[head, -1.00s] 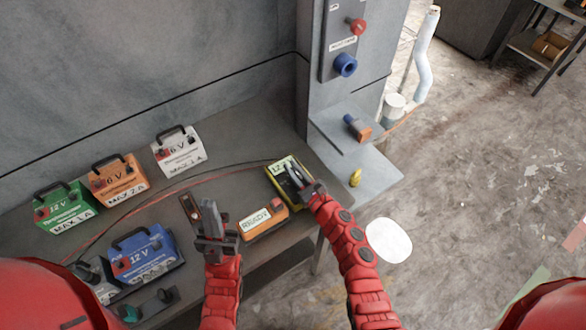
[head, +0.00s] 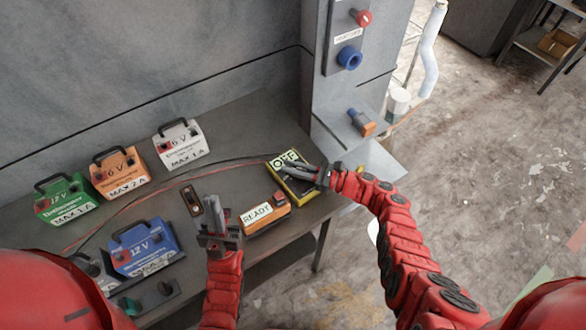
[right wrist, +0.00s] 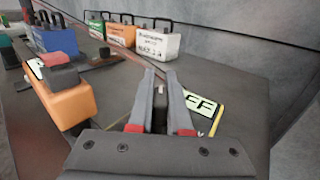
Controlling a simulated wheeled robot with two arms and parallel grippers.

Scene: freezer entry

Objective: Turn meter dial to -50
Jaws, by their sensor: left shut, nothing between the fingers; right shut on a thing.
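The yellow meter (head: 299,196) lies on the bench near its right end, and its pale display (head: 285,158) reads OFF. The display also shows partly in the right wrist view (right wrist: 202,105), turned over. My right gripper (head: 292,169) reaches over the meter from the right, its fingers shut on the dark dial (right wrist: 160,98), which shows between them in the right wrist view. The fingers hide most of the dial and its scale in the head view. My left gripper (head: 211,209) is shut and empty, pointing up over the bench left of the orange READY box.
The orange READY box (head: 266,212) sits beside the meter. Green (head: 66,201), orange (head: 118,172), white (head: 180,143) and blue (head: 142,247) power boxes stand to the left. A red cable crosses the bench. A wall panel with a blue socket (head: 349,58) stands behind.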

